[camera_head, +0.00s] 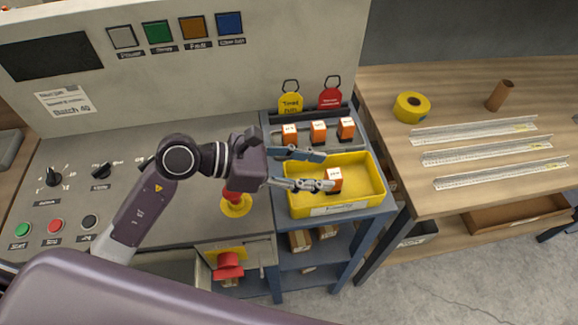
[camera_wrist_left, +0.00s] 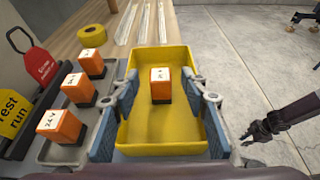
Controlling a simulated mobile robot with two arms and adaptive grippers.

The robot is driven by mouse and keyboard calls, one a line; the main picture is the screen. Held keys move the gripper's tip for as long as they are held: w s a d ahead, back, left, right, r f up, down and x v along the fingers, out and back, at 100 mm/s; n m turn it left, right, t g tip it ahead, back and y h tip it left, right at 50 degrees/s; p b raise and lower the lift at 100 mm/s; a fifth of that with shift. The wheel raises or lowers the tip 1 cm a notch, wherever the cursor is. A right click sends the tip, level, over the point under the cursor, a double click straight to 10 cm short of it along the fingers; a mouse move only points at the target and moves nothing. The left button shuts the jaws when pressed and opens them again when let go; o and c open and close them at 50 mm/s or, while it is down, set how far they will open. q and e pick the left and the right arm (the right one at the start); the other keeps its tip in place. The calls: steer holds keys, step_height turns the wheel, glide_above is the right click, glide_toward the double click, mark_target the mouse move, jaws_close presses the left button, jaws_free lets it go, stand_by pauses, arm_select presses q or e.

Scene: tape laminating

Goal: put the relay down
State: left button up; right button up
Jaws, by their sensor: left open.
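An orange relay (camera_head: 335,175) with a white top stands upright in the yellow bin (camera_head: 372,205). In the left wrist view, the relay (camera_wrist_left: 160,88) stands toward the far part of the bin (camera_wrist_left: 165,138). My left gripper (camera_head: 328,171) is open over the bin, its fingers spread to either side with clear gaps to the relay in the left wrist view (camera_wrist_left: 161,82).
Several orange relays, one of them labelled (camera_wrist_left: 62,125), stand in a grey tray beside the bin. Yellow and red tags (camera_head: 330,98) hang behind them. A tape roll (camera_head: 412,107) and metal strips (camera_head: 475,130) lie on the wooden table. A red button (camera_head: 235,198) is near my left arm.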

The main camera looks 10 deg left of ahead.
arm_select(q)
steer(key=v, duration=0.2)
steer(key=b+v, duration=0.1)
steer(key=v, duration=0.2)
steer(key=shift+a+f, duration=0.15)
steer(key=shift+a, duration=0.05)
steer(key=shift+s+a+r, duration=0.35)
steer(key=shift+a+r, duration=0.15)
steer(key=shift+a, duration=0.05)
